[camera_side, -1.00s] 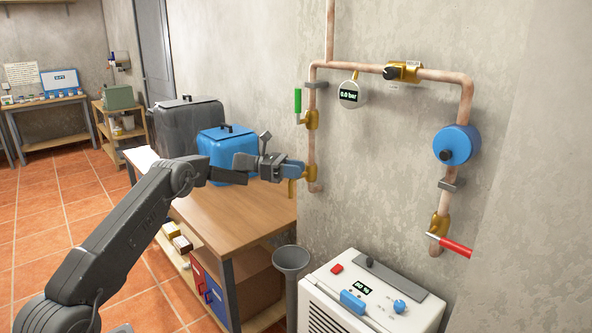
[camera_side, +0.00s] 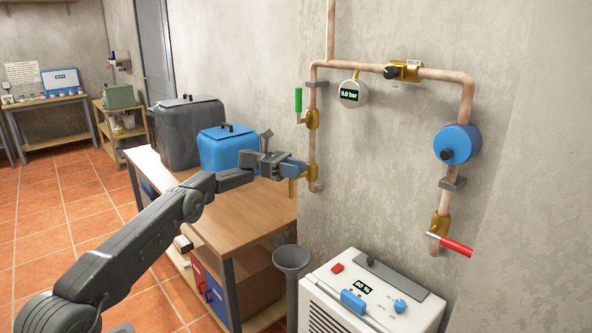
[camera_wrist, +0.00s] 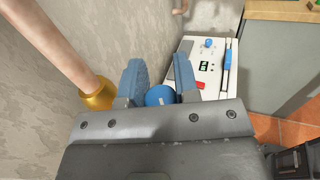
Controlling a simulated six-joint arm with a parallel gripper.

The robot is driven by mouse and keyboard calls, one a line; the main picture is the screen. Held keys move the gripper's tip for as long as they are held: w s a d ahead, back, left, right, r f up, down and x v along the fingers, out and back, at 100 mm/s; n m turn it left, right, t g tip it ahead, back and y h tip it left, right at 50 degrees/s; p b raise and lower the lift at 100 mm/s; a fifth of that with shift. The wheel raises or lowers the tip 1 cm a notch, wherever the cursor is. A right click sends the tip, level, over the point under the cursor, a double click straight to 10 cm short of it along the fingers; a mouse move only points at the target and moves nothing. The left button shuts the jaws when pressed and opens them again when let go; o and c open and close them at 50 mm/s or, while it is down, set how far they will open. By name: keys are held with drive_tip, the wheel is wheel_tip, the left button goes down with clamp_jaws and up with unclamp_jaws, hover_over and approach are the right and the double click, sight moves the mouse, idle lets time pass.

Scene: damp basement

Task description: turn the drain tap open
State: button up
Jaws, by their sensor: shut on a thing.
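The drain tap is the brass fitting low on the left copper pipe, and its brass spout (camera_side: 292,188) points down below my fingers in the side view. My gripper (camera_side: 294,169) is at this tap, its blue fingers closed in front of the pipe. In the wrist view, a round blue knob (camera_wrist: 160,96) sits between the fingertips, and my gripper (camera_wrist: 160,82) is shut on it. The brass body (camera_wrist: 97,93) of the fitting shows to the left of the fingers. The fingers hide most of the knob in the side view.
A green-handled valve (camera_side: 311,118) is just above on the same pipe. A gauge (camera_side: 350,93) hangs to its right. A grey funnel (camera_side: 291,259) and a white machine (camera_side: 372,290) stand below. A wooden bench (camera_side: 215,195) with a blue container (camera_side: 228,147) lies left.

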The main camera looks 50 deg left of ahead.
idle(0.4)
drive_tip(key=o, duration=0.9)
drive_tip(key=shift+r+n+t+y, duration=0.1)
drive_tip(key=shift+n+t+y, duration=0.2)
drive_tip(key=shift+n+t, duration=0.3)
